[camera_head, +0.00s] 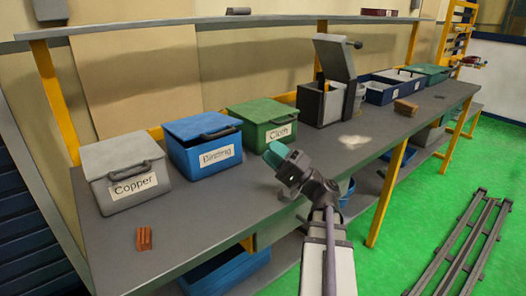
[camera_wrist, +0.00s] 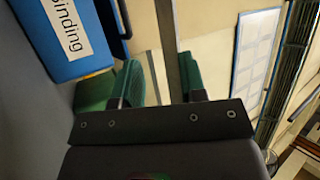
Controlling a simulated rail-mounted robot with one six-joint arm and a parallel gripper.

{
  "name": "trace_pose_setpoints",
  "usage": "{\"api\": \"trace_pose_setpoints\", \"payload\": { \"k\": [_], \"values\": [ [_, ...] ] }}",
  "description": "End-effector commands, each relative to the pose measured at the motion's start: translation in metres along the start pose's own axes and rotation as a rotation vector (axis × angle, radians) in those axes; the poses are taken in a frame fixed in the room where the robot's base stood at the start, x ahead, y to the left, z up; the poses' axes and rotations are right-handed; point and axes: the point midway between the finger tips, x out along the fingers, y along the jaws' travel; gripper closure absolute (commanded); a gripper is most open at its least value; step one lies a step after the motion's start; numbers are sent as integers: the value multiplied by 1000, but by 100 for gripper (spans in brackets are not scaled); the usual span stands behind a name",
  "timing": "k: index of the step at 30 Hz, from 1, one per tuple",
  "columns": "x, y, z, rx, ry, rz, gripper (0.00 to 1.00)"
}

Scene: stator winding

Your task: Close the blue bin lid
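The blue bin (camera_head: 207,158) labelled "Binding" stands on the workbench, between the grey Copper bin and the green Cloth bin.
The grey Copper bin (camera_head: 128,183) and green Cloth bin (camera_head: 262,127) have their lids down. A grey box (camera_head: 318,104) farther right has its lid up. A small copper-coloured block (camera_head: 144,239) lies at the bench's front left. The bench (camera_head: 215,212) before the blue bin is clear.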

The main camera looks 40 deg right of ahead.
Motion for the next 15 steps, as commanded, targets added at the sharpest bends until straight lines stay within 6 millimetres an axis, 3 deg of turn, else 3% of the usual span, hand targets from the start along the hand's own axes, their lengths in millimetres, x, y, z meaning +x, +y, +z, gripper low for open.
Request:
{"api": "trace_pose_setpoints", "payload": {
  "k": [4,8,11,15],
  "values": [
    [0,0,0,0,0,0,62],
    [10,-10,0,4,-6,-2,73],
    [42,-39,0,19,-32,-8,83],
    [120,-94,2,51,-113,5,96]
  ]
}}
